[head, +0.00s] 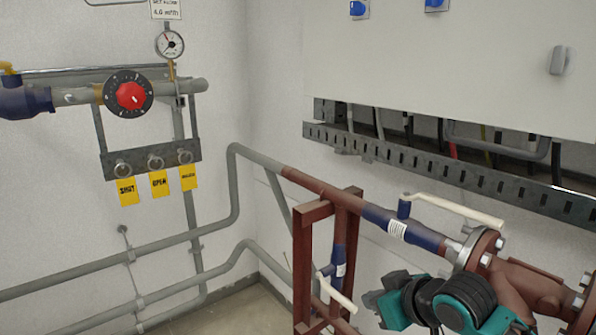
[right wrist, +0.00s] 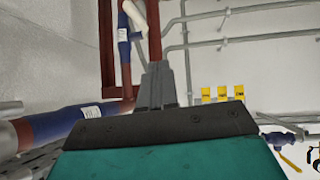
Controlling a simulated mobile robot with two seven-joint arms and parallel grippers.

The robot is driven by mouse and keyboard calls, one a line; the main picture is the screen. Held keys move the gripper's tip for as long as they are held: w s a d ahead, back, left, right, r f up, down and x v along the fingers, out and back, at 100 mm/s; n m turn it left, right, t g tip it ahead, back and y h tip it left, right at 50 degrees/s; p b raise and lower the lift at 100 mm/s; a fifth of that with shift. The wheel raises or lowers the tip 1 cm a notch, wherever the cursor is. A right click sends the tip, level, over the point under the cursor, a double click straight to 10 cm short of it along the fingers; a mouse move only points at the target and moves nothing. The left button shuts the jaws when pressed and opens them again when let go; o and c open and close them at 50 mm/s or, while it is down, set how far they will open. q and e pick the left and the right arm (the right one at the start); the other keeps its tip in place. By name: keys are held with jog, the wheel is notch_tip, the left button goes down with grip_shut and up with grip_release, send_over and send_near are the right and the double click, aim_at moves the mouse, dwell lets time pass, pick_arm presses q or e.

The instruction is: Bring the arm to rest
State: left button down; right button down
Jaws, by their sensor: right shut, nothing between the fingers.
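My right gripper (head: 372,299) is at the bottom right of the head view, in front of the red-brown pipework. Its teal and black wrist shows behind it. In the right wrist view the dark fingers (right wrist: 156,75) are together with nothing between them. The gripper looks apart from the pipes, but its exact distance cannot be told. My left gripper is in neither view.
A blue valve with a cream lever (head: 455,209) and a flanged pipe (head: 480,250) stand close to my right arm. A red-brown frame (head: 302,240) stands left of it. A grey cabinet (head: 450,60) hangs above. Yellow tags (head: 159,184) hang on the left wall.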

jog(key=s+d+f+m+t+h, duration=0.1)
jog(key=s+d+f+m, duration=0.1)
jog(key=s+f, duration=0.8)
jog(key=s+d+f+m+h, duration=0.1)
jog(key=s+f+m, duration=0.1)
jog(key=s+f, duration=0.9)
jog(key=shift+s+d+f+t+h, duration=0.2)
jog(key=shift+d+t+h, duration=0.1)
jog(key=shift+d+t, duration=0.1)
jog(key=shift+d, duration=0.1)
